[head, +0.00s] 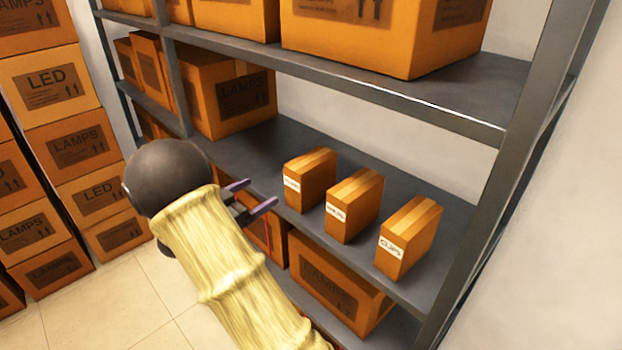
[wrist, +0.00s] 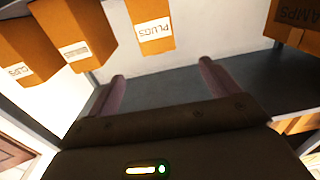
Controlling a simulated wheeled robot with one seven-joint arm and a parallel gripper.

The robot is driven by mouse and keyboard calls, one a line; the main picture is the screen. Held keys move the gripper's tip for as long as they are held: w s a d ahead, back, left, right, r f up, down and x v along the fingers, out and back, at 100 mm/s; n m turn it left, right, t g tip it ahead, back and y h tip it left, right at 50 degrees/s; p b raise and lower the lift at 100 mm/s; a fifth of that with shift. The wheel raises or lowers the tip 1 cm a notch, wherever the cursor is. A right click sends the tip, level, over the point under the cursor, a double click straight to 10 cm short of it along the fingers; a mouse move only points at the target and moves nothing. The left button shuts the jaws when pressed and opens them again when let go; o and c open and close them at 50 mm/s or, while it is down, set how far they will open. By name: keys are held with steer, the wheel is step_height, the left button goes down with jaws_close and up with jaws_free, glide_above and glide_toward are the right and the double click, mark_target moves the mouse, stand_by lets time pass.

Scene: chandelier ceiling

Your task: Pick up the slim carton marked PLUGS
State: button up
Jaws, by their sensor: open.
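The slim carton marked PLUGS (wrist: 151,25) shows upside down at the top of the wrist view, its label readable. In the head view it matches the leftmost of three slim orange cartons (head: 316,178), where its label is too small to read clearly. It stands upright on the middle grey shelf. My gripper (head: 252,195) is open and empty, to the left of this carton and apart from it. In the wrist view the two purple fingers of my gripper (wrist: 162,72) are spread, with bare shelf between them and the carton beyond their tips.
A second slim carton (head: 353,206) and one marked CLIPS (head: 408,238) stand to the right on the same shelf (head: 440,275). A large LAMPS box (head: 228,95) stands behind left. The upper shelf (head: 400,95) hangs above, and an upright post (head: 500,190) is at right.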

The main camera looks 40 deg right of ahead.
mark_target(290, 174)
steer(key=d+p, duration=0.1)
steer(key=d, duration=0.3)
steer(key=d+p, duration=0.1)
steer(key=d, duration=0.2)
steer(key=w+d+p, duration=0.1)
steer(key=d, duration=0.3)
steer(key=shift+w+d, duration=0.1)
steer(key=shift+d, duration=0.4)
steer(key=shift+d, duration=0.1)
steer(key=d+p, duration=0.1)
steer(key=d, duration=0.1)
steer(key=d+p, duration=0.1)
steer(key=d, duration=0.2)
steer(key=shift+w+f, duration=0.15)
steer(key=c, duration=1.8)
